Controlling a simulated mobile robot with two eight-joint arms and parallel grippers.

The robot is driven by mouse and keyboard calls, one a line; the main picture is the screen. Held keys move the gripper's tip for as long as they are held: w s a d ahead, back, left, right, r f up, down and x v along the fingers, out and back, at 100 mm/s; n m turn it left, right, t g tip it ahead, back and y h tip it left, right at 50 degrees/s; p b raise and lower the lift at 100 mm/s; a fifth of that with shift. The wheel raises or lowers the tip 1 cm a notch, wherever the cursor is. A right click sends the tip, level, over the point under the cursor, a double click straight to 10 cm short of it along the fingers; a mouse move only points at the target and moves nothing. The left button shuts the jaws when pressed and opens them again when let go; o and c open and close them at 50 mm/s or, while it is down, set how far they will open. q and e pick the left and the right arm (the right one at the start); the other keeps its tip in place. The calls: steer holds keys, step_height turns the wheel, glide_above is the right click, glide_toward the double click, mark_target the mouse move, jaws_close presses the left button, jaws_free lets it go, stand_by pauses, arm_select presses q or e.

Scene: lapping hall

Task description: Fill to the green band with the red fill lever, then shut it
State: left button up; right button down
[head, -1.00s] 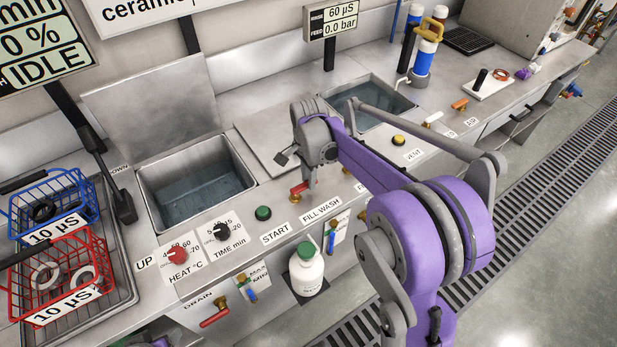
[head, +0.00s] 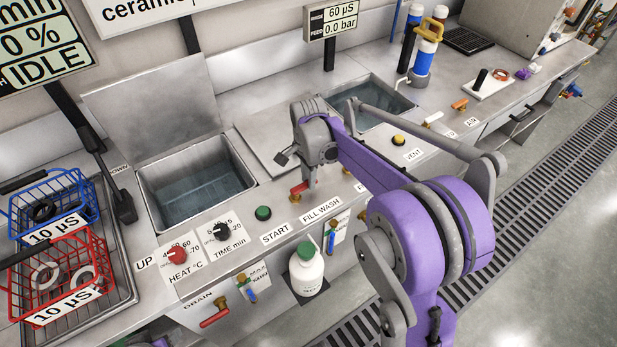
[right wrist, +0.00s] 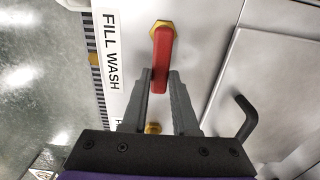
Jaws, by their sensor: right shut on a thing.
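The red fill lever (head: 298,190) sits on the counter beside the FILL WASH label (head: 321,210). In the right wrist view the red lever (right wrist: 161,62) runs from a brass hex fitting down between my fingertips. My right gripper (head: 311,182) is shut on the lever's end; it also shows in the right wrist view (right wrist: 160,80). The open wash tank (head: 190,158) to the left holds bluish water (head: 200,198) well below its rim. I cannot make out a green band in these views. My left gripper is not in view.
Left of the tank, blue (head: 48,200) and red (head: 62,275) baskets stand on a tray. A red HEAT knob (head: 177,256), a TIME knob (head: 220,232) and a green START button (head: 263,213) line the front edge. A white bottle (head: 306,270) and a red DRAIN lever (head: 214,318) are below.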

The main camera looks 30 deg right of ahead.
steer(key=n, duration=0.1)
steer(key=w+n, duration=0.1)
steer(key=n, duration=0.1)
steer(key=shift+w+a+n, duration=0.2)
steer(key=shift+n, duration=0.1)
steer(key=c, duration=0.7)
jaws_free()
step_height(320, 180, up, 11)
steer(key=shift+f+p, duration=0.1)
steer(key=shift+p, duration=0.2)
